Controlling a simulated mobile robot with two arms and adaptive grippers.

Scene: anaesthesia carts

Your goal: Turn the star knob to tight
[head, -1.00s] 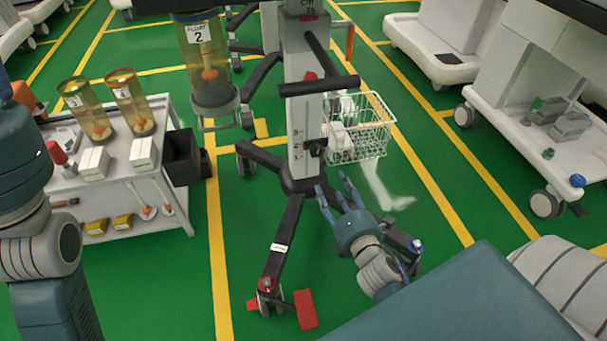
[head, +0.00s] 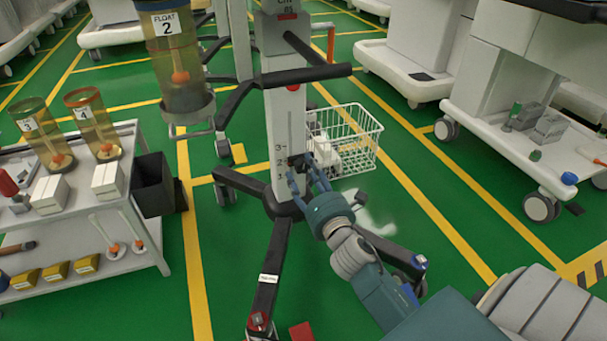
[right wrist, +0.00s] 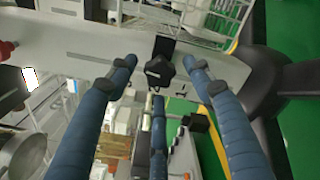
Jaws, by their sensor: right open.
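The star knob (right wrist: 158,70) is black and sits on the face of the white column (head: 281,105), beside its printed number scale. In the right wrist view it shows between the fingertips of my right gripper (right wrist: 161,80). In the head view the knob is small and dark, partly behind the fingers. My right gripper (head: 307,175) is open, its blue fingers pointing at the knob from the front right. I cannot tell whether they touch it. My left gripper is out of view.
A white wire basket (head: 355,143) hangs right of the column. A black handle bar (head: 305,75) crosses above the knob. A float cylinder (head: 182,75) hangs to the left. A cart (head: 140,262) stands left, and dark base legs (head: 268,275) spread below.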

